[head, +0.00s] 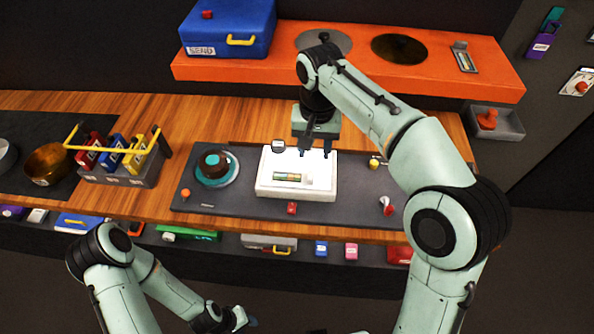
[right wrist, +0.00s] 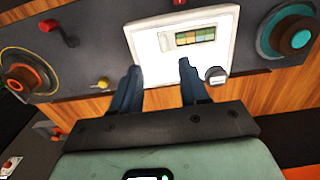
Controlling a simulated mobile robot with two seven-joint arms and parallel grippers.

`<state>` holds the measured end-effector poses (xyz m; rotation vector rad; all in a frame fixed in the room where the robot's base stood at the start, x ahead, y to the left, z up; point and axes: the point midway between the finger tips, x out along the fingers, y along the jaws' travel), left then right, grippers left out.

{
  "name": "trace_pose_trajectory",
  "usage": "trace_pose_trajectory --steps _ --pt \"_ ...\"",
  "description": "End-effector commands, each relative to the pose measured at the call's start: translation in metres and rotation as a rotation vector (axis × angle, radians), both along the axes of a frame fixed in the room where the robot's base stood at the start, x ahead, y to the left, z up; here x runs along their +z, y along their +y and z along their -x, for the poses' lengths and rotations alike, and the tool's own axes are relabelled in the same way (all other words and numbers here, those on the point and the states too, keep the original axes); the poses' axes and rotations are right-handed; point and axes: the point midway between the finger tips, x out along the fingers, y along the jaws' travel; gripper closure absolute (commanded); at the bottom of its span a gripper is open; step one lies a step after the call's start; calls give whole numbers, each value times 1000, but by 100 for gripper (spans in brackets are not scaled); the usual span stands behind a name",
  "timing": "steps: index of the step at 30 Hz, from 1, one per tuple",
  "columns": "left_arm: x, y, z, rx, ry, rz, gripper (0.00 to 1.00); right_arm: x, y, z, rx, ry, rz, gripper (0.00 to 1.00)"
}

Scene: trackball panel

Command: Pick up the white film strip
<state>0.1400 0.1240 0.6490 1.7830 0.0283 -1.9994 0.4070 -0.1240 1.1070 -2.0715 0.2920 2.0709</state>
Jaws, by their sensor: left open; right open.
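The film strip (head: 291,177) shows as a short pale-edged strip with green and orange frames. It lies on the white light box (head: 268,187) in the middle of the dark panel. The strip also shows in the right wrist view (right wrist: 195,37), uncovered by my fingers. My right gripper (head: 315,154) is open and empty, pointing down over the back edge of the box. In the right wrist view its two dark fingers (right wrist: 159,66) are apart, short of the strip. My left gripper (head: 246,320) is low in front of the counter, away from the strip.
On the panel (head: 237,204) are a teal trackball dial (head: 213,168), a red switch (head: 292,208), a yellow knob (head: 375,163) and a red-white lever (head: 386,205). An orange shelf (head: 450,82) stands behind.

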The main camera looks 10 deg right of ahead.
Motion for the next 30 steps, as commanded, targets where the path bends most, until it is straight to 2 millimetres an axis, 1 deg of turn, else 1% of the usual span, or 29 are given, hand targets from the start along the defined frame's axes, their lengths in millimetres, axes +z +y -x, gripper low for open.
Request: trace_pose_trajectory --steps 1,3,6,14,21,24,30 --pt "-7 0 6 1 7 0 57 -16 0 2 0 8 2 55" --pt "-11 0 9 1 10 0 57 -30 0 2 0 7 2 55" --pt "-14 0 11 0 12 0 57 -44 0 1 0 6 2 55" --pt "-16 0 12 1 14 0 57 -61 1 -2 0 2 0 55" --pt "-21 0 15 1 17 0 57 -97 3 -6 0 3 1 55" --pt "-22 0 16 0 18 0 57 -104 3 -6 -1 2 0 55" --pt "-22 0 16 0 18 0 57 -105 3 -7 0 0 0 55"
